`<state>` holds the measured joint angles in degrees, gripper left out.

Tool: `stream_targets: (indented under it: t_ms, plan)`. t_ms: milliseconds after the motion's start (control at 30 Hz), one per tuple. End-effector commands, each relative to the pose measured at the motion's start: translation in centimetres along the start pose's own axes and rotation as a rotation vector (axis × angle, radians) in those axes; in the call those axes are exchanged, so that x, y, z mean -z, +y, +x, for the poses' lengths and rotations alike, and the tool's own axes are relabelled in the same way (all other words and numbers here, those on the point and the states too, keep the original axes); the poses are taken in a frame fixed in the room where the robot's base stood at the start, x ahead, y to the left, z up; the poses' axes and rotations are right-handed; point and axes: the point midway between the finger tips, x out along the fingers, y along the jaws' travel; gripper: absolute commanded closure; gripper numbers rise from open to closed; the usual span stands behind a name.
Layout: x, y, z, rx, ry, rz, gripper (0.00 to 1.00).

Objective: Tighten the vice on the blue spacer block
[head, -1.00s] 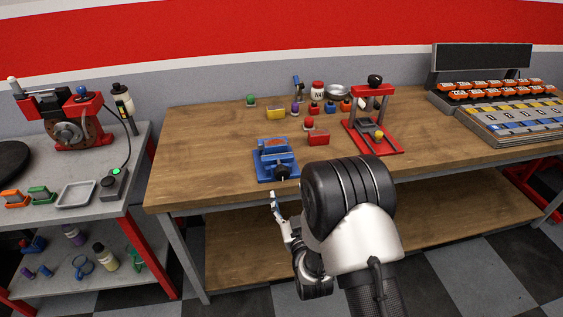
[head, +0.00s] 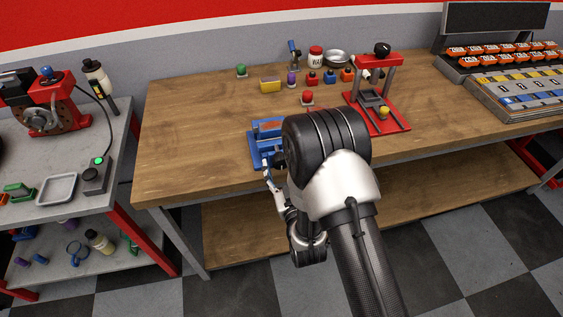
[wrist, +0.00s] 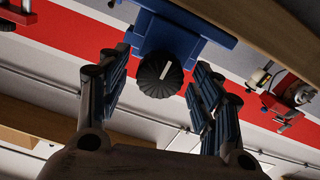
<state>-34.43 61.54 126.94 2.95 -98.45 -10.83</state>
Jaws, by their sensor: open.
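The blue vice (head: 257,147) stands near the front edge of the wooden workbench, partly hidden behind my arm. In the wrist view, its blue body (wrist: 180,38) is at the top and its black ribbed knob (wrist: 150,82), with a white line, faces me. My gripper (wrist: 160,72) is open, with one finger to each side of the knob and visible gaps between. In the head view, my gripper (head: 267,172) is at the vice's front. I cannot pick out the blue spacer block between the jaws; an orange-brown patch shows on the vice's top.
A red press (head: 377,127) stands right of the vice. Several small coloured items, a yellow block (head: 270,86) and a metal bowl (head: 337,58) sit further back. A grey side bench (head: 122,130) is at the left. The workbench's left part is clear.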

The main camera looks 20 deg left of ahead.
Motion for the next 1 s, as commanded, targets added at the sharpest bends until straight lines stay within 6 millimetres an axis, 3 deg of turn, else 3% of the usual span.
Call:
stream_targets:
  t_ms: [100, 733, 1000]
  plan:
    - [-0.01, 0.0, 0.01, 0.0, 0.0, 0.0, 0.42]
    - [0.02, 0.02, 0.03, 0.0, 0.001, 0.0, 0.84]
    - [-0.02, 0.01, 0.05, 0.0, 0.001, 0.023, 0.85]
